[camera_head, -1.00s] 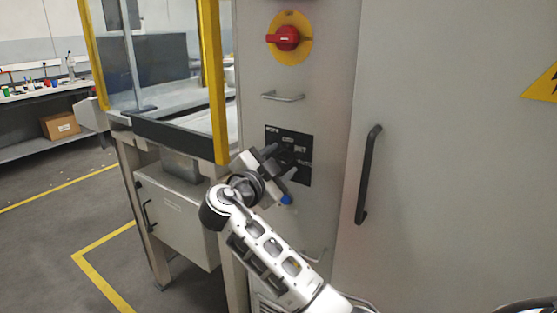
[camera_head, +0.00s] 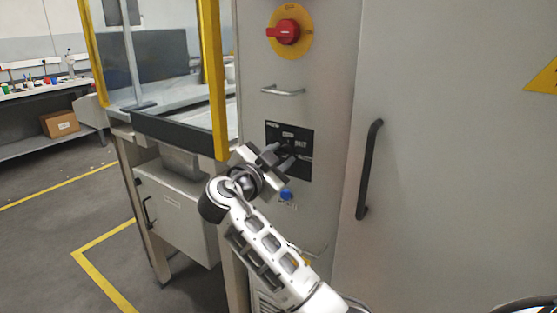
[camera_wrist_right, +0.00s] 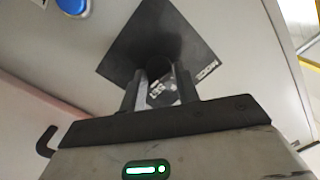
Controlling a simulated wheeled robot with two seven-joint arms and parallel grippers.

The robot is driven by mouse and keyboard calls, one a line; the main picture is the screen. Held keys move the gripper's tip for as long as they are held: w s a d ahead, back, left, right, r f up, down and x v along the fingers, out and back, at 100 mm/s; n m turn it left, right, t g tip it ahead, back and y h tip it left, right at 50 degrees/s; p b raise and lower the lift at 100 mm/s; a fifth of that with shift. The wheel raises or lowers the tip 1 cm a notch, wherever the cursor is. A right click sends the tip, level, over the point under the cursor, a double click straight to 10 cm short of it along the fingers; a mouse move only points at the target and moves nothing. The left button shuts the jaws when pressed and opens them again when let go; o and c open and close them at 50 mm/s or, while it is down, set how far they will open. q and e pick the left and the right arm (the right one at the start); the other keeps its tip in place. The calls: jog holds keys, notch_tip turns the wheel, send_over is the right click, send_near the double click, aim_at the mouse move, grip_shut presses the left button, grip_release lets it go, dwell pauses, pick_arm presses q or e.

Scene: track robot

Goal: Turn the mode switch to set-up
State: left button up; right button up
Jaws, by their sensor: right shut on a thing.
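The mode switch has a black square plate (camera_head: 303,174) on the grey cabinet front, with white lettering, partly hidden by my right gripper. In the right wrist view the plate (camera_wrist_right: 203,45) appears tilted, and the words MODE and SET can be read. My right gripper (camera_head: 281,158) is at the plate. In the wrist view its two fingers (camera_wrist_right: 163,88) are shut on the dark switch knob (camera_wrist_right: 162,74) in the middle of the plate. The knob's exact pointing direction is hidden by the fingers. My left gripper is not in view.
A blue button (camera_head: 286,194) sits just below the plate. A metal handle (camera_head: 283,91) and a red rotary switch (camera_head: 288,32) on yellow are above. A long black door handle (camera_head: 369,170) is to the right. A yellow-framed enclosure (camera_head: 213,80) stands close on the left.

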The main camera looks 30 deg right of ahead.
jog(key=n, duration=0.4)
jog(key=shift+f, duration=0.1)
jog(key=shift+n+g, duration=0.4)
jog(key=shift+n, duration=1.6)
jog(key=o, duration=0.9)
jog(key=shift+a, duration=0.1)
jog(key=b+v, duration=0.2)
jog(key=v, duration=1.4)
jog(key=shift+s, duration=0.1)
